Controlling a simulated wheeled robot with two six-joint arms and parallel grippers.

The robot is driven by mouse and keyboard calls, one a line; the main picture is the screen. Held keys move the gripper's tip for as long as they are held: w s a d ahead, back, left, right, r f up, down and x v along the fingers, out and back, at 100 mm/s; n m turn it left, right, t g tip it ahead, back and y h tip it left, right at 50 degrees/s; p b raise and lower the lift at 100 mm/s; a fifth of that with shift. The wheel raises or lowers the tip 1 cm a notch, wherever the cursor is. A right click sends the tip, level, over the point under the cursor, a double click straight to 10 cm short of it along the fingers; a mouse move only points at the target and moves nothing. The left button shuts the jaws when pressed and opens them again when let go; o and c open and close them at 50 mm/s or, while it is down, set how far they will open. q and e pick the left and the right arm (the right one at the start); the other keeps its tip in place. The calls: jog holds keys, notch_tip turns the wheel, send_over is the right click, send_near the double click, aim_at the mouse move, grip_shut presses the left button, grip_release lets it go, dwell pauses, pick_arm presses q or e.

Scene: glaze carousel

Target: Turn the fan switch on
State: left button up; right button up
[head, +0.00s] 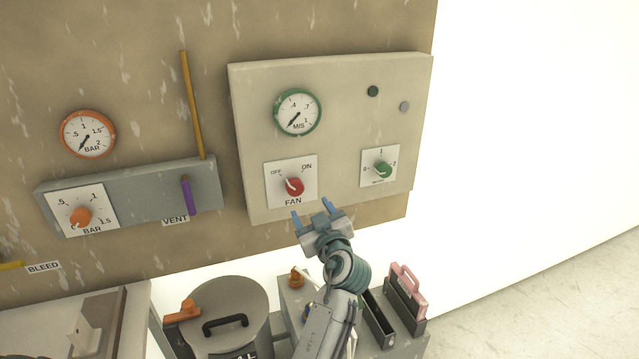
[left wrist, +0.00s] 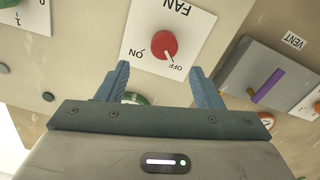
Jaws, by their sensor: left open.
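The fan switch is a red knob (head: 293,186) on a white plate marked OFF and ON, with FAN below it. Its white pointer is turned toward OFF. The knob also shows in the left wrist view (left wrist: 163,45), upside down, with the pointer at OFF. My left gripper (head: 312,208) is open and empty, just below and to the right of the fan plate in the head view. In the left wrist view its blue fingers (left wrist: 160,69) are apart, and the knob appears between and beyond their tips, not touched. My right gripper is not in view.
The cream panel (head: 340,75) also holds a green M/S gauge (head: 297,111) and a green knob (head: 383,169). A grey panel (head: 140,183) with an orange knob (head: 80,216) and a purple vent lever (head: 189,196) is at left. Below stands a lidded pot (head: 240,300).

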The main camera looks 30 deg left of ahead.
aim_at(296, 190)
pick_arm(q)
jog(key=a+p, duration=0.1)
jog(key=w+a+p, duration=0.1)
jog(key=a, duration=0.1)
jog(key=w+a+r+p, duration=0.1)
jog(key=shift+w+a, duration=0.25)
jog(key=shift+a, duration=0.05)
jog(key=x, duration=0.1)
jog(key=p+x, duration=0.1)
jog(key=x, duration=0.2)
jog(key=shift+w+d+f+p, duration=0.15)
jog(key=shift+f+p, duration=0.15)
jog(key=shift+w+a, duration=0.15)
jog(key=shift+a, duration=0.15)
jog(key=shift+f, duration=0.1)
jog(key=c, duration=0.7)
jog(key=shift+c, duration=1.3)
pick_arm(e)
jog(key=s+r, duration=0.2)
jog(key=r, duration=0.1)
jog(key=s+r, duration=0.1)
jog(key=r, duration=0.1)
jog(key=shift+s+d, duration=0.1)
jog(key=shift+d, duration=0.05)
